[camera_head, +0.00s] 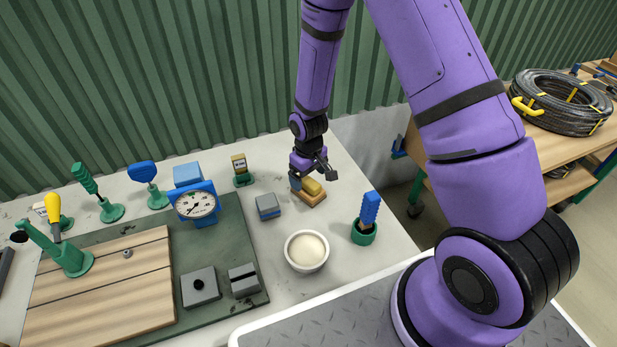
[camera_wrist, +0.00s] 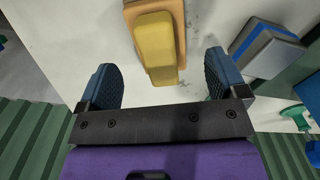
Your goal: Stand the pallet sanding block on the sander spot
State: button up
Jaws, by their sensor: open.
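A wooden block with a yellow top, which looks like the sanding block (camera_head: 315,198), lies flat on the light bench near its back right. My gripper (camera_head: 314,170) is just behind and above it, open and empty. In the wrist view the yellow part (camera_wrist: 155,45) reaches between my two spread fingers (camera_wrist: 163,78), with a gap on each side. A grey block with a blue layer (camera_head: 268,206) lies to its left; it also shows in the wrist view (camera_wrist: 268,50). I cannot tell which place is the sander spot.
A white bowl (camera_head: 307,251) and a green cup holding a blue brush-like tool (camera_head: 364,233) stand in front. A small yellow-topped item stands in a green holder (camera_head: 242,170). A blue gauge (camera_head: 196,203) stands by a green mat (camera_head: 235,225). A corrugated wall (camera_head: 200,80) rises behind.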

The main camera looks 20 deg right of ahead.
jog(key=shift+r, duration=1.8)
jog(key=shift+r, duration=0.1)
notch_tip(320, 180, up, 11)
jog(key=shift+f, duration=0.2)
jog(key=shift+r, duration=0.1)
jog(key=s+d+r+m+t, duration=0.15)
jog(key=s+r, duration=0.25)
jog(key=r, duration=0.6)
jog(key=s+d+r+m+t, duration=0.1)
jog(key=s+d+r, duration=0.3)
jog(key=r, duration=0.5)
jog(key=s+r+m+t, duration=0.1)
jog(key=s+r, duration=0.3)
jog(key=s, duration=0.5)
jog(key=s+d+r+m+t, duration=0.1)
jog(key=s+r, duration=0.4)
jog(key=s, duration=0.4)
jog(key=shift+d+r+t, duration=0.2)
jog(key=shift+r+t, duration=0.1)
jog(key=shift+t, duration=0.05)
